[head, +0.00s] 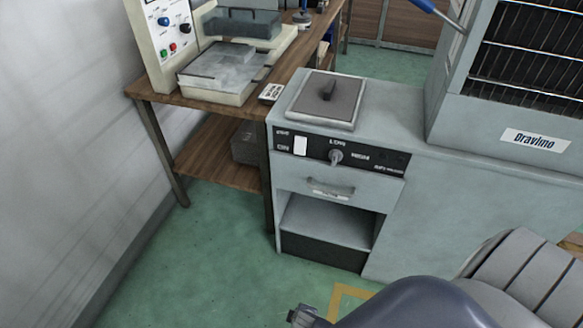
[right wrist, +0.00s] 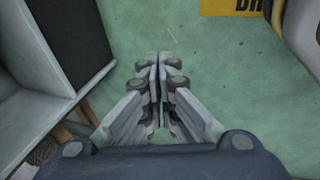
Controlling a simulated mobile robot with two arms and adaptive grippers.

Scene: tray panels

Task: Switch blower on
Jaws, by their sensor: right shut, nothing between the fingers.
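A grey cabinet (head: 390,215) stands in the middle of the head view. Its black control panel (head: 370,160) carries a white rocker switch (head: 300,145) at the left and a grey knob (head: 335,157) to the right of it. The switch's on or off position is too small to tell. My right gripper (head: 303,316) shows partly at the bottom edge, low in front of the cabinet and apart from the panel. In the right wrist view the right gripper (right wrist: 159,62) is shut and empty above the green floor. My left gripper is not in view.
A drawer handle (head: 330,187) and an open recess lie below the panel. A lidded hatch (head: 325,97) is on top. A wooden bench (head: 190,98) with a device stands left, and a rack unit marked Dravimo (head: 535,139) right. Green floor (head: 200,270) is clear in front.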

